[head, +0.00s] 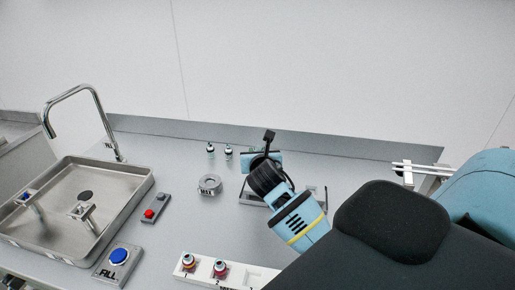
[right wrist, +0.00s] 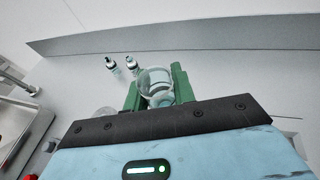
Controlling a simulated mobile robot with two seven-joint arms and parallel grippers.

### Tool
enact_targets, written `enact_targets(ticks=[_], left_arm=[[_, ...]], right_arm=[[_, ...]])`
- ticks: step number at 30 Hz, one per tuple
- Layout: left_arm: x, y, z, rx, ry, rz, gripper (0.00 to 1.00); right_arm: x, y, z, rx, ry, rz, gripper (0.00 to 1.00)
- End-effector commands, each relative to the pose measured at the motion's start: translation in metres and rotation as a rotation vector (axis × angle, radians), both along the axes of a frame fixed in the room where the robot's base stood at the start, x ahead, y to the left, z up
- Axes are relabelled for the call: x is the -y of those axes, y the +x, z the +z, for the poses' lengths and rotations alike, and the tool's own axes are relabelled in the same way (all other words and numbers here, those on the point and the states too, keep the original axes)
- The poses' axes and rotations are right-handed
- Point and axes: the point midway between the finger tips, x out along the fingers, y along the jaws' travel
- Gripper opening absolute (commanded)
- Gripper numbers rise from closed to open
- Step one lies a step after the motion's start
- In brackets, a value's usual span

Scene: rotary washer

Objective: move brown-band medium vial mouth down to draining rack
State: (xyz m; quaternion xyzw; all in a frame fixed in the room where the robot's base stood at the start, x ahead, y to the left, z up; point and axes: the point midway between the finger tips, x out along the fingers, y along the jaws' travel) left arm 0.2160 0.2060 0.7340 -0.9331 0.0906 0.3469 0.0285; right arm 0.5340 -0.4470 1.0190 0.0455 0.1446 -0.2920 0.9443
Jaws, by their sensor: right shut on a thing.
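My right gripper (right wrist: 157,88) is shut on a clear glass vial (right wrist: 158,80) between its green fingers in the right wrist view. I see into or through the round glass end; no brown band can be made out on it. In the head view the right gripper (head: 266,155) is over the back middle of the bench, and its own wrist hides the fingers and the vial. A low grey frame (head: 252,199) lies partly hidden under the wrist; I cannot tell whether it is the draining rack. My left gripper is not in view.
Two small dark-capped vials (head: 210,151) (head: 228,153) stand left of the gripper. A grey ring (head: 209,184) is nearby. A white numbered rack (head: 249,279) with banded vials is in front. A sink (head: 130,185), red-button box (head: 156,207) and blue FILL button (head: 119,256) are left.

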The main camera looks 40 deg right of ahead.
Motion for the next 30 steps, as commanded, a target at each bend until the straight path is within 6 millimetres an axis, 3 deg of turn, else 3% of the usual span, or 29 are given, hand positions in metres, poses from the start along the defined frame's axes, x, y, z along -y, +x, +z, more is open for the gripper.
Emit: enact_targets(ticks=[11,30], left_arm=[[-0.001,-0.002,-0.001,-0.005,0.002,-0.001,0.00],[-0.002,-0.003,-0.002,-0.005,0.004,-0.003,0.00]], right_arm=[[0.001,0.000,-0.005,-0.001,0.000,-0.004,0.01],[0.001,0.000,-0.048,-0.002,0.001,-0.003,0.01]])
